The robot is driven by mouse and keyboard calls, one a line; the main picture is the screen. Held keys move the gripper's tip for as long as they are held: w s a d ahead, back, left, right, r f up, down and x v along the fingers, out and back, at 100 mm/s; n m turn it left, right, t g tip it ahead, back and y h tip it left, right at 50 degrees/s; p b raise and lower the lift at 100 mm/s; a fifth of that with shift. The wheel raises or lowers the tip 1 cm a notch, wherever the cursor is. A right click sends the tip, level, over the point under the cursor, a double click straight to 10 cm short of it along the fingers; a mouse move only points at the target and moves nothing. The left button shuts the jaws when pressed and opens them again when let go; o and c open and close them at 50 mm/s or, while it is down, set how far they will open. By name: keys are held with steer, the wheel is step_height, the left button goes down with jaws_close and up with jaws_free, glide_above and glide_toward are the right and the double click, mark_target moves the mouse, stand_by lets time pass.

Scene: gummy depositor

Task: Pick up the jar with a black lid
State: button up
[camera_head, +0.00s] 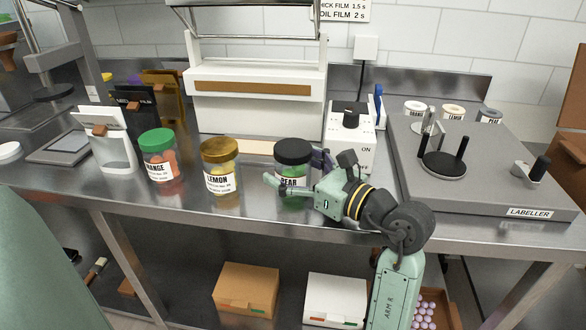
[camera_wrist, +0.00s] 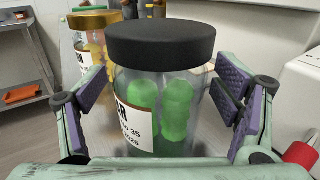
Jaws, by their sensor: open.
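The jar with a black lid (camera_head: 292,164) stands upright on the steel bench, right of the lemon jar. It is clear, holds green gummies and has a white label reading PEAR. In the wrist view the jar (camera_wrist: 160,85) fills the middle, between the two purple-padded fingers of my gripper (camera_wrist: 165,92). The fingers are open, with a gap visible on each side of the jar. In the head view my gripper (camera_head: 298,184) is at the jar, and its arm hides part of the jar's lower right.
The gold-lidded lemon jar (camera_head: 220,167) and green-lidded orange jar (camera_head: 158,156) stand to the left. A white machine with a black knob (camera_head: 350,125) is behind right, and the grey labeller (camera_head: 480,180) is at right. The bench's front edge (camera_head: 250,222) runs close in front of the jars.

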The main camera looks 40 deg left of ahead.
steer(key=shift+c, duration=0.5)
steer(key=c, duration=1.7)
step_height(320, 180, up, 28)
steer(key=b, duration=0.2)
steer(key=o, duration=1.2)
steer(key=shift+c, duration=0.2)
steer(key=c, duration=1.2)
steer(key=shift+o, duration=0.2)
